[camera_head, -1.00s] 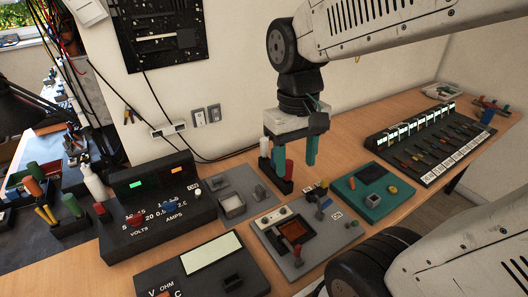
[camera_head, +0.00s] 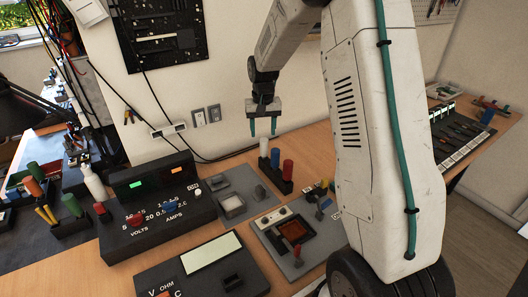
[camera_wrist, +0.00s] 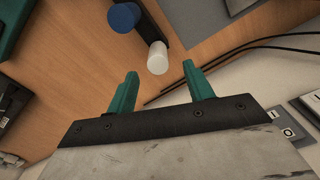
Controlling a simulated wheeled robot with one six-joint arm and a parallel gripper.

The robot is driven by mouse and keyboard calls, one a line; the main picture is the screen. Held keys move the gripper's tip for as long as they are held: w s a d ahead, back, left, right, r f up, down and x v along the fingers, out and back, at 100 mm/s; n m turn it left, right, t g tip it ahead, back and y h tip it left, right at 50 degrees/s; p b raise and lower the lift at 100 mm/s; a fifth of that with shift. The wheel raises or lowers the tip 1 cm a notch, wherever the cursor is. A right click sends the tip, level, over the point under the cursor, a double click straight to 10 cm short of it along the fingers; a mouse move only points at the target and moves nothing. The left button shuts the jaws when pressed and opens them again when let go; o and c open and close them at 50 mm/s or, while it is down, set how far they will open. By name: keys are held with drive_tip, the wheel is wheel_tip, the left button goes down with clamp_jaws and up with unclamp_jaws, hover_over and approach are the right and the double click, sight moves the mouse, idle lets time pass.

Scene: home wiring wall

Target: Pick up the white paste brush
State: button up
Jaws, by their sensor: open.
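The white paste brush (camera_head: 264,146) stands upright at the left end of a small dark holder (camera_head: 281,186), beside two other handles. In the wrist view its round white top (camera_wrist: 157,57) shows just beyond and between the fingertips. My gripper (camera_head: 263,129) is open and empty, teal fingers pointing down, just above and behind the brush near the wall. The open fingers also show in the wrist view (camera_wrist: 160,73), and they do not close around the brush. Its lower part is partly hidden by the holder.
A red handle (camera_head: 288,169) and a blue handle (camera_wrist: 124,17) share the holder. A power supply (camera_head: 155,208) stands to the left, and a grey board (camera_head: 298,248) lies in front. Wall outlets (camera_head: 198,117) and cables are close behind.

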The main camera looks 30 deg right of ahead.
sight(264, 140)
drive_tip(key=f, duration=0.7)
drive_tip(key=shift+d+f, duration=0.2)
drive_tip(key=shift+f, duration=0.1)
drive_tip(key=c, duration=1.1)
